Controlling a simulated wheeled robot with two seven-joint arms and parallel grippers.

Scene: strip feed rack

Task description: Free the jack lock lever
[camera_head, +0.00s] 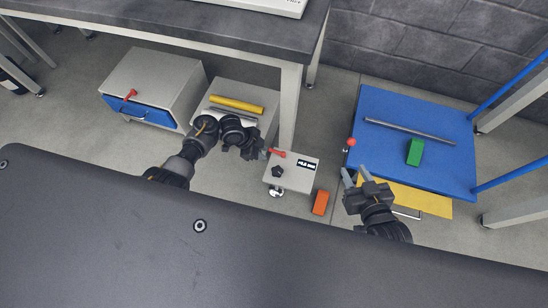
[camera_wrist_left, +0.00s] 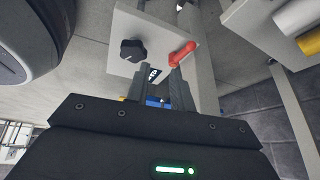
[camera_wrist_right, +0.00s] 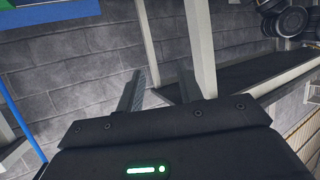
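A red lever (camera_head: 277,152) sits at the upper left corner of a light grey box (camera_head: 301,172) that carries a black knob (camera_head: 278,171) and a dark label. My left gripper (camera_head: 262,151) is just left of the lever. In the left wrist view the red lever (camera_wrist_left: 182,54) lies just past the tips of my left fingers (camera_wrist_left: 162,78), which are apart; contact cannot be told. My right gripper (camera_head: 355,176) is open and empty, right of the grey box and near the blue platform (camera_head: 430,110). No label naming the jack lock lever is readable.
A grey cabinet (camera_head: 155,75) with a blue drawer and red handle stands left. A yellow bar (camera_head: 237,104) lies on a grey stand. An orange block (camera_head: 320,202) is on the floor. A green block (camera_head: 414,152), a rod and a red knob (camera_head: 351,142) are at the blue platform.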

